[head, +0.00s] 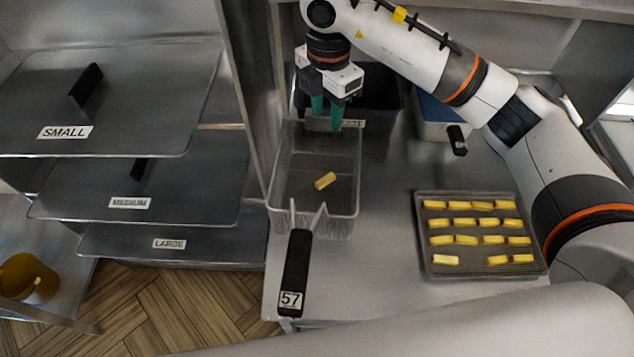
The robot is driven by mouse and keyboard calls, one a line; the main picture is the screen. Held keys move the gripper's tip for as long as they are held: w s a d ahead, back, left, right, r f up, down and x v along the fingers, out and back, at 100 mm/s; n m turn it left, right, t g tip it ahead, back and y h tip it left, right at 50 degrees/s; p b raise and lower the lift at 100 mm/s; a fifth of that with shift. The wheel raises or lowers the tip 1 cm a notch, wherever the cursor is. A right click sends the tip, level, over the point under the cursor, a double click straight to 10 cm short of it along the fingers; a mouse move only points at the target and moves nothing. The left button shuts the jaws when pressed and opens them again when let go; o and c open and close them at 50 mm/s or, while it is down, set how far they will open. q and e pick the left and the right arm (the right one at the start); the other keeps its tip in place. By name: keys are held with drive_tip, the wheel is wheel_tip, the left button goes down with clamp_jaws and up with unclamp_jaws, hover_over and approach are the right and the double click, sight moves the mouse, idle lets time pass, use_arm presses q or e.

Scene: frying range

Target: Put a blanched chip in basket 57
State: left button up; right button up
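The fry basket 57 (358,190) is a wire basket on the counter, with its black handle (296,265) pointing towards me and a "57" tag on it. One yellow chip (325,181) lies on the basket's floor. My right gripper (326,118) is above the far end of the basket, its two green fingertips apart with nothing between them. A dark perforated tray (425,265) to the right holds rows of yellow chips (445,260), with a gap in the nearest row. My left gripper is out of view.
A dark container (388,115) with a partly hidden label stands behind the basket. A blue-and-white container (432,122) is partly behind my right arm. Metal shelves marked SMALL (150,90), MEDIUM and LARGE stand at left. Bare counter (390,240) lies between basket and tray.

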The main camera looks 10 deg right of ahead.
drive_tip(key=shift+r, duration=0.1)
wheel_tip(320, 180, up, 12)
drive_tip(key=b, duration=0.2)
idle(0.4)
idle(0.4)
